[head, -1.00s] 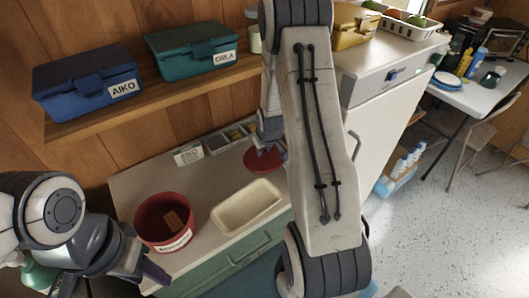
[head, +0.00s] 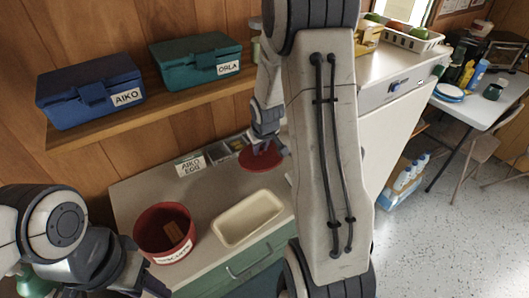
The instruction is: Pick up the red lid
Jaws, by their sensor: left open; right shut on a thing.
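The red lid (head: 262,161) is a flat round disc above the back right of the counter, beside my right arm. My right gripper (head: 266,148) comes down from above and is shut on the lid; the arm hides part of its right side. My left gripper (head: 150,290) is at the lower left, in front of the red bin, partly cut off by the frame's bottom edge. It is open and holds nothing that I can see.
A red bin (head: 147,232) with a brown block inside and a cream tray (head: 248,219) stand on the counter (head: 205,205). Behind are a small sign (head: 190,166) and a grey divided organizer (head: 220,150). Blue (head: 90,92) and teal (head: 196,60) boxes sit on the shelf above.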

